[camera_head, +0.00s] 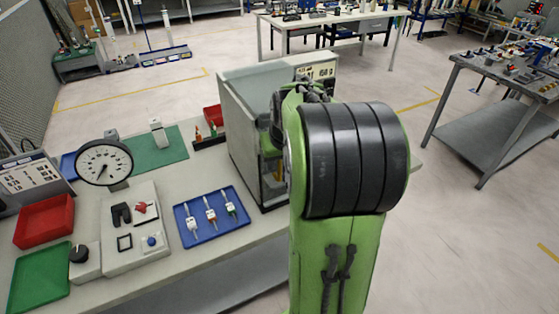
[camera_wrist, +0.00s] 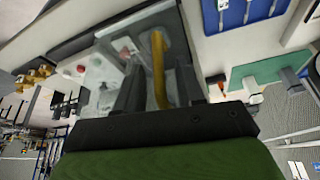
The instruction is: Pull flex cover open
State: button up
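The machine housing (camera_head: 238,128) is a pale grey box on the near workbench, with a display at its top back. A clear panel, which looks like the flex cover (camera_wrist: 100,62), shows in the wrist view. A yellow bar handle (camera_wrist: 158,62) runs between the dark fingers of my gripper (camera_wrist: 159,88). The fingers stand close on both sides of the bar; whether they press on it is not clear. In the head view my green and black arm hides the gripper and much of the housing's front.
The workbench (camera_head: 185,262) also holds a blue tray (camera_head: 187,238) with several small parts, a round dial gauge (camera_head: 104,162), a green mat (camera_head: 158,160) and a red bin (camera_head: 44,222). Another table (camera_head: 500,135) stands at the right, with open floor between.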

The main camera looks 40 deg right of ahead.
grip_shut()
jog(key=s+d+p, duration=0.2)
jog(key=d, duration=0.7)
jog(key=s+d+p, duration=0.3)
jog(key=d, duration=0.5)
jog(key=shift+s+d+p, duration=0.15)
jog(key=shift+d+p, duration=0.2)
jog(key=shift+d, duration=0.05)
grip_release()
